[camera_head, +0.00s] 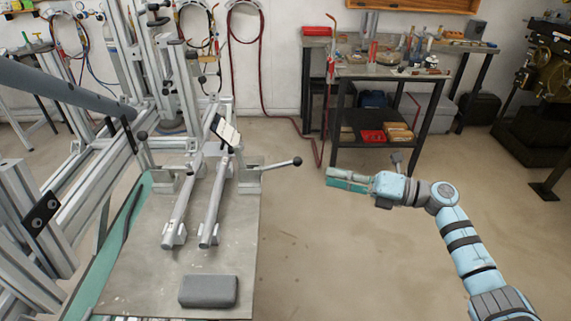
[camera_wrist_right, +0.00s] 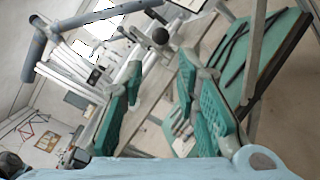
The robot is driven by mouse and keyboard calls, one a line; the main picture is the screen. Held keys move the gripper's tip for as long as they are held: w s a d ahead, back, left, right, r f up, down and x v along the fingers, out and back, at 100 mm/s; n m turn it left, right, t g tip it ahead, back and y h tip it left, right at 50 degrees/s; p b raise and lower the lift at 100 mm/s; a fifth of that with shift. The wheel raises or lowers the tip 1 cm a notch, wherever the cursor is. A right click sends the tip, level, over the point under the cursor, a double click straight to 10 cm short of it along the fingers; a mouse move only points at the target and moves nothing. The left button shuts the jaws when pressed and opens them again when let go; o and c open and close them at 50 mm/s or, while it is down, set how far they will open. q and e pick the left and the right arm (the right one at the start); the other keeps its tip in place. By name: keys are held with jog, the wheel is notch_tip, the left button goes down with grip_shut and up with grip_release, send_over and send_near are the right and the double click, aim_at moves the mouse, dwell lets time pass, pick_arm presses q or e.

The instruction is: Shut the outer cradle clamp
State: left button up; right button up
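A clamp (camera_head: 247,175) stands on the right side of the jig plate. Its lever sticks out to the right, nearly level, and ends in a black ball knob (camera_head: 297,161). A second clamp (camera_head: 163,178) stands on the left side, its lever raised up and left to a knob (camera_head: 142,135). I cannot tell for certain which is the outer one. My right gripper (camera_head: 331,178) is right of the right-hand knob, apart from it, pointing left. In the right wrist view its green fingers (camera_wrist_right: 160,80) are spread and empty, with a black knob (camera_wrist_right: 160,36) beyond them. My left gripper is not in view.
The jig plate (camera_head: 130,265) carries two silver tubes (camera_head: 212,205) and a grey block (camera_head: 209,291). A dark grey tube (camera_head: 60,88) crosses the upper left. A bench (camera_head: 345,75) stands behind. The floor around my right gripper is clear.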

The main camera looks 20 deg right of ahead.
aim_at(284, 164)
jog(key=x, duration=1.3)
jog(key=shift+f+p, duration=0.15)
jog(key=shift+p, duration=0.2)
jog(key=c, duration=0.6)
jog(key=shift+w+a, duration=0.1)
grip_shut()
